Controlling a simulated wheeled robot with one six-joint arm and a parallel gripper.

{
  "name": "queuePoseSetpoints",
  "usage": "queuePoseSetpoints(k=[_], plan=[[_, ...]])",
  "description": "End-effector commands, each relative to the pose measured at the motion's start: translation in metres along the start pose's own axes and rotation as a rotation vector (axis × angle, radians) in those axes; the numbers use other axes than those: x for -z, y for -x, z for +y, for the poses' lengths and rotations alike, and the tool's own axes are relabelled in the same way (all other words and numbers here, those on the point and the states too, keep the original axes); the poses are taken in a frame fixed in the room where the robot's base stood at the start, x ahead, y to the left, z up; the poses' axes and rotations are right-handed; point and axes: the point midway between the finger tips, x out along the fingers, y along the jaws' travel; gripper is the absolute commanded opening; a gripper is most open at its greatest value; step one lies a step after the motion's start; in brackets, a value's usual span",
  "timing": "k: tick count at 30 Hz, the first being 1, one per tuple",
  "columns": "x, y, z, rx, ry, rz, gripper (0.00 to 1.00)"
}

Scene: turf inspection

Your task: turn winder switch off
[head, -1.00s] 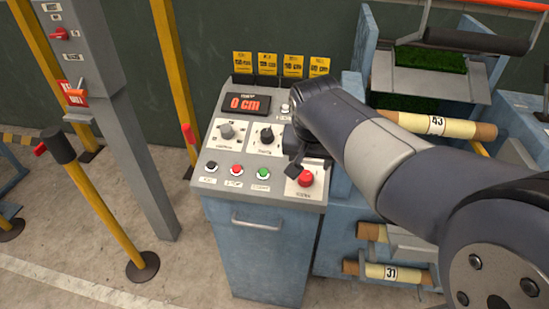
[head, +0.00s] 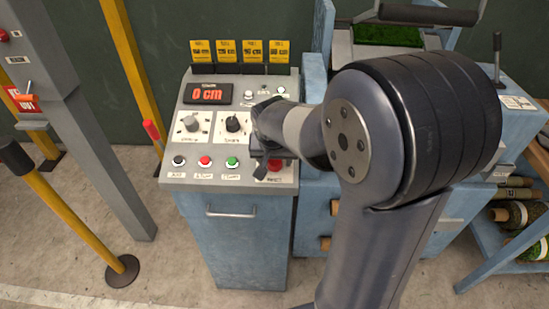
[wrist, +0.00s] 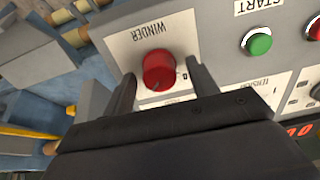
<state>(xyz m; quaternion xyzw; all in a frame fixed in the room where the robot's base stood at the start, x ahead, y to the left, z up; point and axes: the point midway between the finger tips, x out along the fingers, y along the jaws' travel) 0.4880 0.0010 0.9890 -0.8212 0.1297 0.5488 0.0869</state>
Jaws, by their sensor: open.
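The winder switch is a round red knob (wrist: 159,70) on a white plate labelled WINDER, which appears upside down in the wrist view. In the head view the red knob (head: 275,166) is at the console's lower right, partly hidden by my arm. My gripper (wrist: 162,88) is open, with one finger on each side of the knob in the wrist view. I cannot tell whether the fingers touch it. In the head view my gripper (head: 262,167) is just left of the knob. The knob's exact setting is too small to read.
The grey console (head: 187,142) also bears a display (head: 208,93) reading 0 cm, two selector knobs, and black, red and green buttons. The green START button (wrist: 259,42) is near the gripper. A grey post (head: 110,165) and yellow posts stand left. A blue machine is right.

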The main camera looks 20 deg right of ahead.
Motion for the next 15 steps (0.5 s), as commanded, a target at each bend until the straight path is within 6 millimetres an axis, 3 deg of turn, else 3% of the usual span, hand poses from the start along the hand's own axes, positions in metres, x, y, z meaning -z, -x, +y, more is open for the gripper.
queuePoseSetpoints(k=[5,15], plan=[[-0.0001,0.0001,0.0001,0.000,0.000,0.000,0.55],[-0.0001,0.0003,0.0000,0.000,0.000,0.000,0.28]])
